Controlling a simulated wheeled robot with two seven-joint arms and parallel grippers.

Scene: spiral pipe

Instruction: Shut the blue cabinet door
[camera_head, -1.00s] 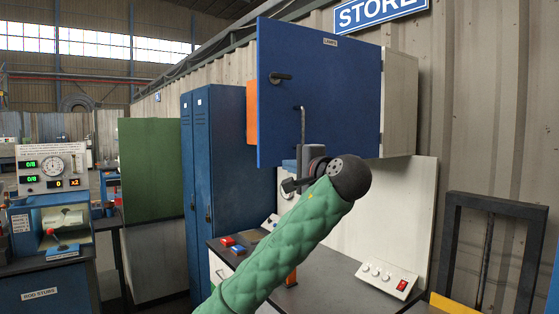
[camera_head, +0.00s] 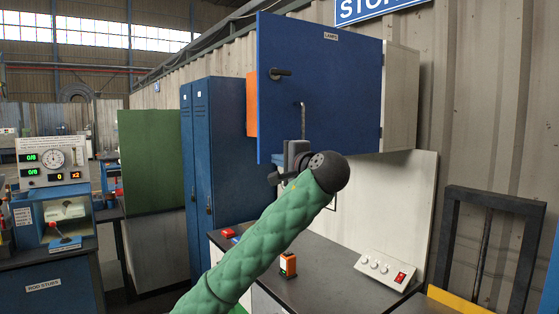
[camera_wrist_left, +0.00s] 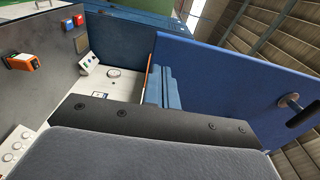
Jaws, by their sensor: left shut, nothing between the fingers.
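The blue cabinet door (camera_head: 340,95) stands open at an angle, its free left edge swung out from the pale cabinet body (camera_head: 401,95). A dark lever handle (camera_head: 281,73) sits near that edge. My left gripper (camera_head: 302,106) points up in front of the door's lower part, shut and empty. In the head view I cannot tell whether it touches the panel. In the left wrist view the door (camera_wrist_left: 225,85) fills the right side, with its handle (camera_wrist_left: 297,108) at the far right. The cabinet's inside is mostly hidden. My right gripper is out of view.
Below lies a dark bench (camera_head: 335,268) with a white control box (camera_head: 387,269) and a small orange device (camera_head: 288,265). Blue lockers (camera_head: 208,150) and a green panel (camera_head: 151,155) stand left. A dark frame (camera_head: 450,240) stands at the right.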

